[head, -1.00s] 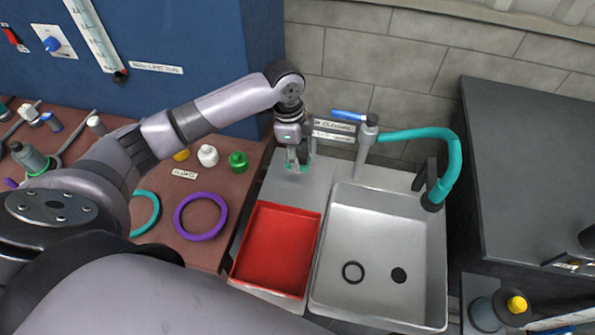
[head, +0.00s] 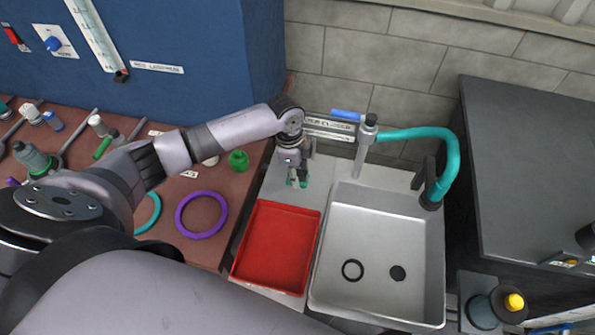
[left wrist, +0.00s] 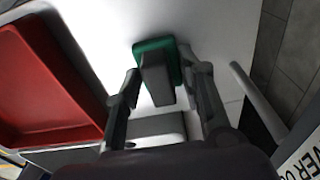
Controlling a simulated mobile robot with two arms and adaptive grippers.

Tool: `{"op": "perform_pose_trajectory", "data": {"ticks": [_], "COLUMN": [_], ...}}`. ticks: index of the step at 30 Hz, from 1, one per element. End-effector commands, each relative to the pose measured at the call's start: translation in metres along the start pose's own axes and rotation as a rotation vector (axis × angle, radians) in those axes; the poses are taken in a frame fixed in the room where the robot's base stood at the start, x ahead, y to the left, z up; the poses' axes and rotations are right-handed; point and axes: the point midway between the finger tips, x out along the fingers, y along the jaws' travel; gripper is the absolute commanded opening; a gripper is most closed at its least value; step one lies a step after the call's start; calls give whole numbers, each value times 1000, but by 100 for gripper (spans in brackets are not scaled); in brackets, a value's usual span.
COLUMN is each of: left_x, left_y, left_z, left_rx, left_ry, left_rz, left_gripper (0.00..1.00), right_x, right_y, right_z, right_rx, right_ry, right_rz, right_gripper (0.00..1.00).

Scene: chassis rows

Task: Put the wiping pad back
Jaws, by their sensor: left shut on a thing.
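The wiping pad (left wrist: 157,80), a green pad with a dark grey grip block, is between the fingers of my left gripper (left wrist: 163,85) in the left wrist view. My left gripper is shut on the pad. In the head view my left gripper (head: 297,181) is low over the pale counter, behind the red tray (head: 275,250) and left of the sink. A little green shows at its fingertips. I cannot tell whether the pad touches the counter. My right gripper is not in view.
The steel sink (head: 378,222) holds a dark ring (head: 352,270); a teal tap hose (head: 455,155) arches at its right. A sign (head: 330,127) is on the wall behind. A green jar (head: 238,161) and purple ring (head: 201,214) are on the brown bench. The red tray is empty.

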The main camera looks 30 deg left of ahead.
Motion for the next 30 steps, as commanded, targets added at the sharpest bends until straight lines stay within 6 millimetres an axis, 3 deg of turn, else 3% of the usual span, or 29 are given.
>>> {"op": "perform_pose_trajectory", "data": {"ticks": [9, 20, 23, 30], "left_x": [1, -3, -13, -62], "left_y": [0, 0, -1, -2], "left_z": [0, 0, 0, 0], "left_rx": [0, 0, 0, 0], "left_ry": [0, 0, 0, 2], "left_rz": [1, 0, -2, -5], "left_gripper": [55, 56, 56, 56], "right_x": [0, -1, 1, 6], "right_y": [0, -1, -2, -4], "right_z": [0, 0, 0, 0], "right_rx": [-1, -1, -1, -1], "right_ry": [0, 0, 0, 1], "right_rz": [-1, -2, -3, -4], "right_gripper": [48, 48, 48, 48]}}
